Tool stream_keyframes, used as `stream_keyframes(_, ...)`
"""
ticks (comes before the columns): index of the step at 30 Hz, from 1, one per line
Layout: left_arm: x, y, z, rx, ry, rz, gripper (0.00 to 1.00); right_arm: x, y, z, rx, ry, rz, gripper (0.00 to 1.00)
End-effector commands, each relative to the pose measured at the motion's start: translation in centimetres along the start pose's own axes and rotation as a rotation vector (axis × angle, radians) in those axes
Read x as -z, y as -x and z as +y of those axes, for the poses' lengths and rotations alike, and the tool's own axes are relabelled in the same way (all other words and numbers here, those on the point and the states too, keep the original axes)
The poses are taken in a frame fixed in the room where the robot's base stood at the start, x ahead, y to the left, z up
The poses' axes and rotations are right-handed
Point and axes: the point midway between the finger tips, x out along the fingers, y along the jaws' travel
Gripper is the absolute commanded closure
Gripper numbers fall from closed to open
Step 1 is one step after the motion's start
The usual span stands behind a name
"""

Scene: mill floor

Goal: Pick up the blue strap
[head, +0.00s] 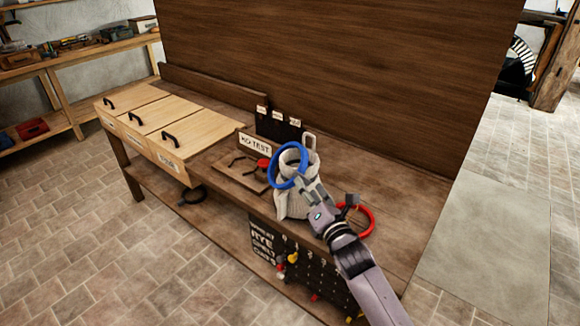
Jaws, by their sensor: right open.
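The blue strap (273,158) is a round loop, upright against the upper left of a pale sack (287,206) on the wooden bench. My right gripper (304,184) reaches in from the lower right, in front of the sack. It is open, with its fingers at the lower right of the blue loop. I cannot tell whether a finger touches the strap. My gripper and arm hide part of the sack. My left gripper is not in view.
A red ring (371,221) lies on the bench right of my arm. Wooden lidded boxes (168,115) fill the bench's left. A tall wooden panel (330,70) rises behind.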

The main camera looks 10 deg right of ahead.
Motion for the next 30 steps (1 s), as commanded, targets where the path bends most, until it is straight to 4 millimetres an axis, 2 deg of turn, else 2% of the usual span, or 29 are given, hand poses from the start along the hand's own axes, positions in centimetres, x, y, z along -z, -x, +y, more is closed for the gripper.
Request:
stream_keyframes(12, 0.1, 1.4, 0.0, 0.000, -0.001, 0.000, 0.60, 0.2, -4.7, -0.3, 0.000, -0.001, 0.000, 0.50)
stream_keyframes(22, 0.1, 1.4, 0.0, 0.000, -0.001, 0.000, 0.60, 0.3, -5.2, -0.5, 0.001, -0.001, 0.001, 0.50)
stream_keyframes(30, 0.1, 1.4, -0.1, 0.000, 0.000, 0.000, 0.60, 0.3, -5.2, -0.5, 0.001, -0.001, 0.001, 0.68)
